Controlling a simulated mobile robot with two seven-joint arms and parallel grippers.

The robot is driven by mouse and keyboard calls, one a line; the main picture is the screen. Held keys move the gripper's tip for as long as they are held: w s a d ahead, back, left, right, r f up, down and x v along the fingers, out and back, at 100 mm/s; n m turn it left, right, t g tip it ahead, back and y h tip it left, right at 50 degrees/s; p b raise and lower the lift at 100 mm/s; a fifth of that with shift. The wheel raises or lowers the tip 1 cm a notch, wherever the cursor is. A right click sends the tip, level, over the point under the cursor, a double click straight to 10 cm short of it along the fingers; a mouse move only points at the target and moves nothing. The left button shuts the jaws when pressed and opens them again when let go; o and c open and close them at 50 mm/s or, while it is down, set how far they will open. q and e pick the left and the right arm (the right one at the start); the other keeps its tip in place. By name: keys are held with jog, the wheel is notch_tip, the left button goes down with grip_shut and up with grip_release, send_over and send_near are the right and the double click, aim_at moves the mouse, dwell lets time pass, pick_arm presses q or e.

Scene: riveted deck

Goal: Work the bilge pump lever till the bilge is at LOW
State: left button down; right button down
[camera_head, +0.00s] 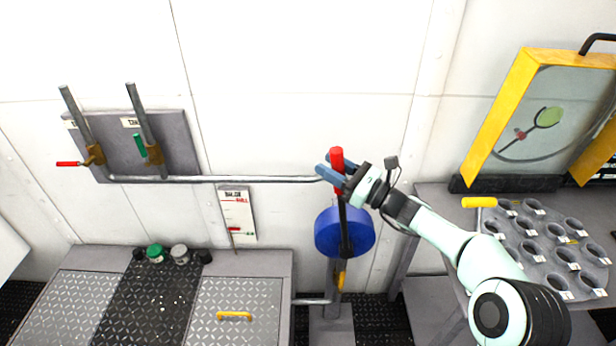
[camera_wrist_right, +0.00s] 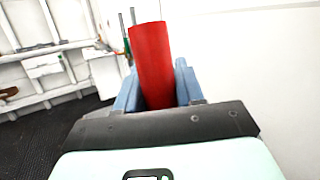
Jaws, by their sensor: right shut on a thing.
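The bilge pump lever has a red grip (camera_head: 337,158) on a dark rod that rises from a blue round pump body (camera_head: 344,232). My right gripper (camera_head: 332,170) is shut on the red grip, which stands near upright. In the right wrist view the red grip (camera_wrist_right: 152,62) sits between the blue fingers. The bilge gauge (camera_head: 238,215) is a white plate on the wall, left of the pump. Its red marker (camera_head: 234,229) sits in the lower part, below the red FULL line and above a green mark. My left gripper is not in view.
Two wall valves with red (camera_head: 68,164) and green (camera_head: 139,145) handles are at the left. A bench with tread-plate hatches (camera_head: 240,300) is below the gauge. A tray of round cups (camera_head: 545,240) and a yellow-framed panel (camera_head: 500,115) are at the right.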

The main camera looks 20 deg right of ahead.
jog(key=s+d+m+t, duration=0.2)
jog(key=d+m+t, duration=0.1)
jog(key=d, duration=0.5)
jog(key=s+d+f+m+t, duration=0.1)
jog(key=s+d+m+t, duration=0.1)
jog(key=d, duration=0.6)
jog(key=shift+s+d+f+m+t+b, duration=0.2)
jog(key=shift+s+f+m+t+b, duration=0.15)
jog(key=shift+t, duration=0.25)
jog(key=c, duration=0.8)
grip_release()
jog(key=shift+r, duration=0.1)
jog(key=shift+s, duration=0.1)
jog(key=s+d+f, duration=0.1)
jog(key=s+d, duration=0.2)
jog(key=s, duration=0.1)
jog(key=s+d+f, duration=0.1)
jog(key=s+d, duration=0.1)
jog(key=s, duration=0.3)
jog(key=s+d+f, duration=0.1)
jog(key=s+d, duration=0.2)
jog(key=s, duration=0.1)
jog(key=shift+s+d+p, duration=0.2)
jog(key=shift+d+p, duration=0.1)
